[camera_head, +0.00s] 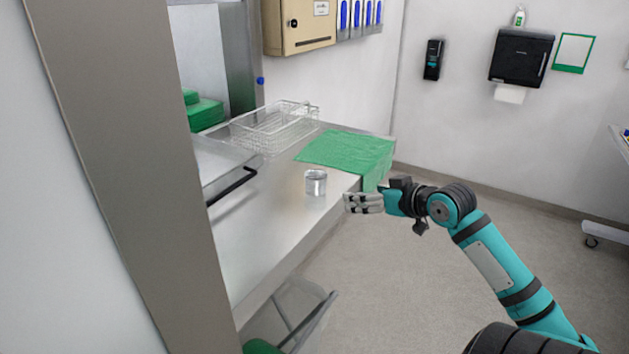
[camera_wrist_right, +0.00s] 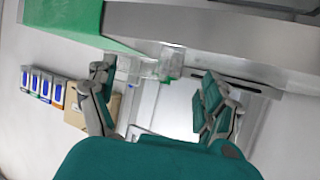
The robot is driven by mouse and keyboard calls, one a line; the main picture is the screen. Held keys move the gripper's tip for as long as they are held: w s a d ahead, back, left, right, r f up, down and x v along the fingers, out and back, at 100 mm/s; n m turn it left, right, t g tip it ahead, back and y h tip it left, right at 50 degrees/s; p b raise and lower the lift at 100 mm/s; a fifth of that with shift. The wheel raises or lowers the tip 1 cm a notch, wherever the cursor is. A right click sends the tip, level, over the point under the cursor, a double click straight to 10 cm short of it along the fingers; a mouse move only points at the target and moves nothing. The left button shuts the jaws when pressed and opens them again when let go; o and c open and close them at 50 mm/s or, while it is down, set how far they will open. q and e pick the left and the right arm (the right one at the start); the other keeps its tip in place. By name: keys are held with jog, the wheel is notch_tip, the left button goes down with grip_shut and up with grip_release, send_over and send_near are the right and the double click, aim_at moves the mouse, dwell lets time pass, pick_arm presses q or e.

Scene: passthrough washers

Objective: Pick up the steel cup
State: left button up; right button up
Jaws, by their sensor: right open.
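The steel cup (camera_head: 315,183) is a small, shiny cylinder standing upright on the steel counter (camera_head: 262,228), near its right edge. In the right wrist view, a pale, shiny shape that looks like the cup (camera_wrist_right: 170,62) shows ahead, between the fingers. My right gripper (camera_head: 350,203) is just right of the cup in the head view, at the counter's edge, with its fingers pointing left and a visible gap between them and the cup. In the right wrist view the right gripper (camera_wrist_right: 160,72) has its fingers spread wide and empty. My left gripper is not in view.
A green cloth (camera_head: 345,151) drapes over the counter's edge behind the cup. A wire basket (camera_head: 272,128) stands further back. A black handle (camera_head: 232,187) juts out left of the cup. Counter around the cup is clear. A folding rack (camera_head: 305,318) is below the near edge.

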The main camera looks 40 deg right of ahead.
notch_tip(320, 180, up, 4)
jog(key=w+a+n, duration=0.1)
jog(key=a, duration=0.1)
jog(key=p, duration=0.4)
send_near(316, 179)
jog(key=shift+w+a+f+y, duration=0.1)
jog(key=shift+w+a+y, duration=0.1)
jog(key=shift+w, duration=0.3)
jog(key=shift+w+a+f+y, duration=0.1)
jog(key=shift+w+a+f, duration=0.05)
jog(key=shift+w, duration=0.35)
jog(key=shift+w+f, duration=0.15)
jog(key=shift+w+t, duration=0.25)
jog(key=shift+t, duration=0.05)
jog(key=p+x, duration=0.3)
jog(key=x, duration=0.1)
jog(key=shift+w+a, duration=0.15)
jog(key=shift+w, duration=0.05)
jog(key=shift+w+f, duration=0.2)
jog(key=shift+w, duration=0.05)
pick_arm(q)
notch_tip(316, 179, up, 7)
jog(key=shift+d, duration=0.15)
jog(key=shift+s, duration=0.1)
pick_arm(e)
jog(key=shift+s, duration=0.1)
jog(key=shift+c, duration=0.4)
